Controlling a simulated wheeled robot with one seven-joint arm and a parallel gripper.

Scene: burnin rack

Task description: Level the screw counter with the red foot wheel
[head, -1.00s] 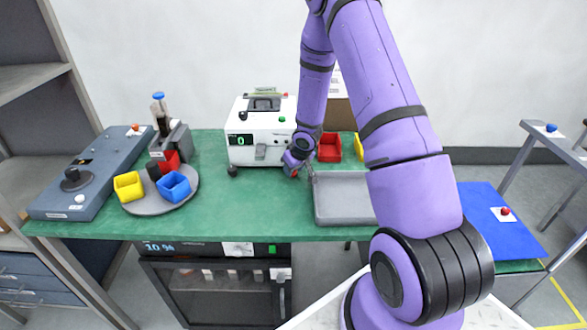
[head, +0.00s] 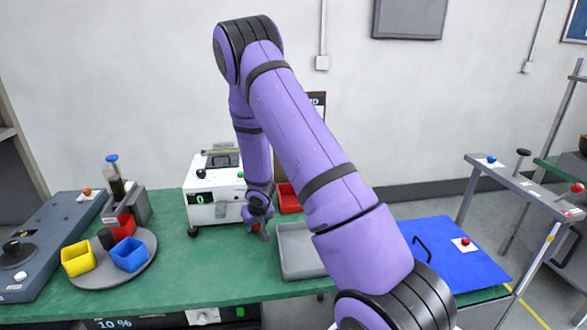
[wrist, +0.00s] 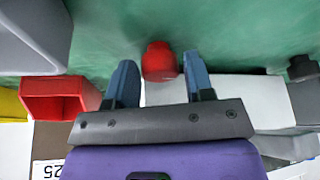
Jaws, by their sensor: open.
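The screw counter (head: 213,205) is a white box with a green 0 display, standing on the green bench. A dark foot (head: 193,231) shows under its left front corner. The red foot wheel (head: 254,227) is at its right front corner, partly hidden by my gripper (head: 265,232). In the wrist view, the red foot wheel (wrist: 159,64) lies between the two blue fingers of my gripper (wrist: 159,60). The jaws are open, with a gap visible on each side of the wheel. The counter's white body (wrist: 245,98) shows beyond the right finger.
A grey tray (head: 298,252) stands close to the right of my gripper, with a red bin (head: 288,199) behind it. A round turntable (head: 92,276) with coloured bins is at left. Bare green bench lies in front of the counter.

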